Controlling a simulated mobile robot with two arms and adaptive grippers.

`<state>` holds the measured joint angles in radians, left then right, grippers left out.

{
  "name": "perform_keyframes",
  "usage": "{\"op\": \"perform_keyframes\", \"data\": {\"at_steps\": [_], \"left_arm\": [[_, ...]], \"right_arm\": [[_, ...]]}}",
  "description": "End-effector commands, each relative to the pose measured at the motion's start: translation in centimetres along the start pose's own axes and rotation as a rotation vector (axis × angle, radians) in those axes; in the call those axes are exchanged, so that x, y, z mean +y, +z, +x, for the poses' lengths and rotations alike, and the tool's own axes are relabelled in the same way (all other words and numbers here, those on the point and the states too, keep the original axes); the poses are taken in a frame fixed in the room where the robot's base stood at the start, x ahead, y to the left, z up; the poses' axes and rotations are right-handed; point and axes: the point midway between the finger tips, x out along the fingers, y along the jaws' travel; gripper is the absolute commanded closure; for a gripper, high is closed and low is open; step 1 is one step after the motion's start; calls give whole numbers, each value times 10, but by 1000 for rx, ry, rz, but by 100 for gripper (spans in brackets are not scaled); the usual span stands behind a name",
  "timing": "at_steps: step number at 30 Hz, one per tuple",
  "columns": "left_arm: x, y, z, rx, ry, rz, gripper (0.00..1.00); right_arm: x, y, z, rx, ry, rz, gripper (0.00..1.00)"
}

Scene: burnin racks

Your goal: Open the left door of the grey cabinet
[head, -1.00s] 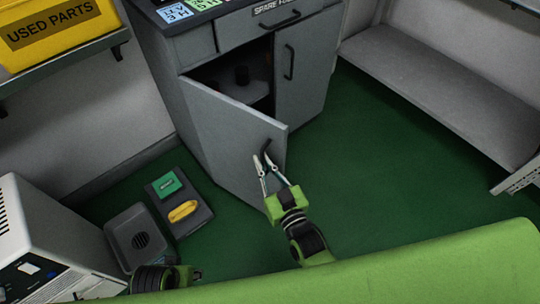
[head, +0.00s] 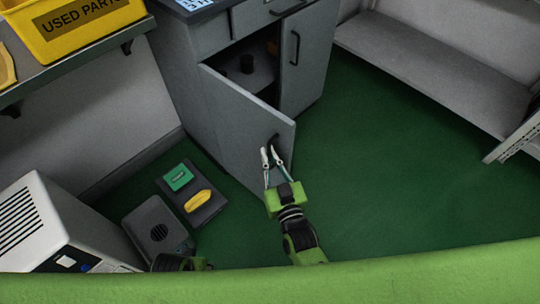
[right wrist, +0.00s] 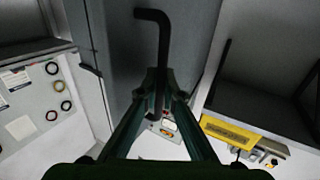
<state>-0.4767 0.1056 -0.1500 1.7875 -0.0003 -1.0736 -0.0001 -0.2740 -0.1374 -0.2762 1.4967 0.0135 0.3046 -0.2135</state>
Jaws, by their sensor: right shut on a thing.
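The grey cabinet (head: 307,60) stands at the top centre of the head view. Its left door (head: 238,120) is swung well out, and the dark inside shows behind it. My right gripper (head: 271,153) is at the free edge of this door, shut on its black handle (head: 275,139). In the right wrist view the bent black handle (right wrist: 162,40) runs down between the fingertips (right wrist: 160,82). The right door, with its own handle (head: 295,48), is shut. Part of my left arm shows at the lower left; its fingers do not show.
A small dark object (head: 247,64) stands inside the cabinet. A dark tray (head: 207,212) with a green and a yellow item lies on the green floor, near a white machine (head: 45,222). A grey bench (head: 430,65) stands right. Floor between cabinet and bench is clear.

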Motion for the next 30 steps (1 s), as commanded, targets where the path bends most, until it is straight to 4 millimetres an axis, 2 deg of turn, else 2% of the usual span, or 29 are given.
{"op": "perform_keyframes", "data": {"at_steps": [3, 4, 5, 14, 17, 20, 30], "left_arm": [[0, 0, 0, 0, 0, 0, 60], [0, 0, 0, 0, 0, 0, 60], [0, 0, 0, 0, 0, 0, 60], [0, -2, 0, 3, 1, -2, 60], [0, -2, 0, 3, 1, -2, 60], [0, -1, 0, 2, 1, -2, 60], [0, -1, 0, 1, 0, -1, 60]], "right_arm": [[-1, -2, 2, 5, -2, -1, 100], [-2, -2, 2, 5, -2, -1, 88], [-2, -2, 1, 5, -2, -1, 86], [-1, -1, 0, 2, -1, 0, 86], [-1, 0, -6, 0, -1, 0, 86], [0, 1, -19, 0, -1, -1, 86], [-2, 0, -89, 0, -3, -1, 86]]}}
